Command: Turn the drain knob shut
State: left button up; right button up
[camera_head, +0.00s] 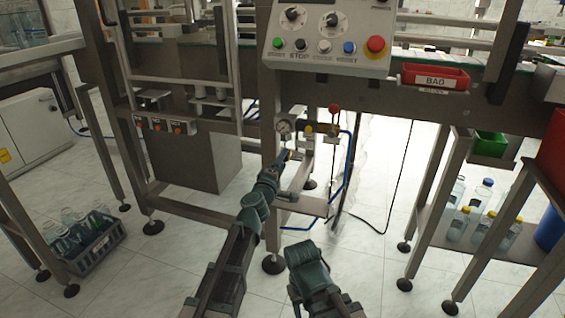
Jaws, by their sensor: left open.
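An air unit hangs on the machine frame, with a round gauge (284,127), a yellow knob (309,129) and a red-topped part (334,108). I cannot single out the drain knob; it is too small or hidden near my gripper. My left gripper (295,155) is open, just below the gauge and the yellow knob. Its fingers are small and dark, and I cannot tell whether they touch anything. My right arm shows at the bottom middle, but its gripper is not in view.
Blue tubing (347,175) and a black cable (388,205) run right of the unit. A control panel (328,35) is above, with a red bin (435,77) beside it. A bottle crate (93,250) stands on the floor at left. Frame legs stand around my arm.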

pick_arm(q)
jog(key=v, duration=1.3)
jog(key=shift+s+a, duration=0.15)
jog(key=shift+s, duration=0.2)
jog(key=shift+f, duration=0.15)
